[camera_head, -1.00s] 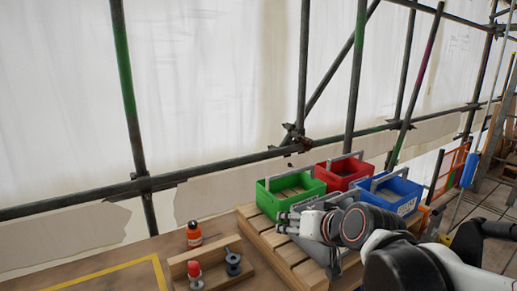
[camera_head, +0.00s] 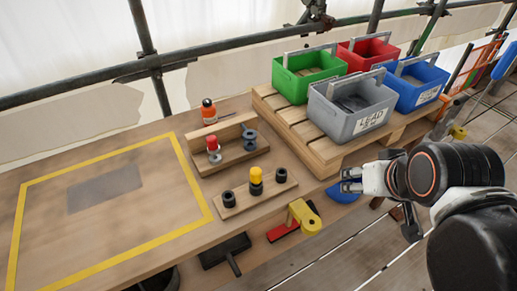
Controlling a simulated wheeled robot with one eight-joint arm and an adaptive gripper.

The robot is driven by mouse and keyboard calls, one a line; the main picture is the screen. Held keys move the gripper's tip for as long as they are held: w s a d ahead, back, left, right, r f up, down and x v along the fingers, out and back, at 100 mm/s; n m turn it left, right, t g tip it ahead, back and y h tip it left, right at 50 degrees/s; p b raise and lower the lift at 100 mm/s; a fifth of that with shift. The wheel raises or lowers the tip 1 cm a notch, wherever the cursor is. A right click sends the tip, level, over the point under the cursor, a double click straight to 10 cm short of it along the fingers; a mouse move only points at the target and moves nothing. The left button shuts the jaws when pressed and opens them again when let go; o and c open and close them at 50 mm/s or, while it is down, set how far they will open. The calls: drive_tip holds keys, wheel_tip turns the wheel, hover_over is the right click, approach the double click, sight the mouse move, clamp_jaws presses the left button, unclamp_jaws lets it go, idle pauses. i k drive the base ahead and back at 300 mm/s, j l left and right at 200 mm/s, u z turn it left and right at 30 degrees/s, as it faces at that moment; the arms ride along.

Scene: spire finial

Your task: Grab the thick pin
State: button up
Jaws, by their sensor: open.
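No piece is marked as the thick pin, and I cannot tell which one it is. A wooden stepped block (camera_head: 231,159) holds a red-topped piece (camera_head: 213,147) and a dark grey flanged piece (camera_head: 249,138). In front of it, a wooden strip (camera_head: 238,204) holds a yellow-topped black piece (camera_head: 256,180) between two short black cylinders, left (camera_head: 229,199) and right (camera_head: 281,175). My gripper (camera_head: 347,181) is open and empty, right of the strip and beyond the table's edge, apart from all the pieces. It points left.
Green (camera_head: 295,84), red (camera_head: 366,48), blue (camera_head: 417,94) and grey "LEAD" (camera_head: 352,118) bins stand on a wooden pallet (camera_head: 318,151). An orange bottle (camera_head: 209,112) stands behind the stepped block. A yellow-taped rectangle (camera_head: 110,261) on the left is mostly clear. A yellow-and-red tool (camera_head: 300,219) hangs at the front edge.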

sight(255, 173)
drive_tip(key=k+l+u, duration=0.1)
drive_tip(key=u, duration=0.25)
drive_tip(key=k+l+u, duration=0.15)
drive_tip(key=l+u, duration=0.2)
drive_tip(key=k+u, duration=0.2)
drive_tip(key=u, duration=0.15)
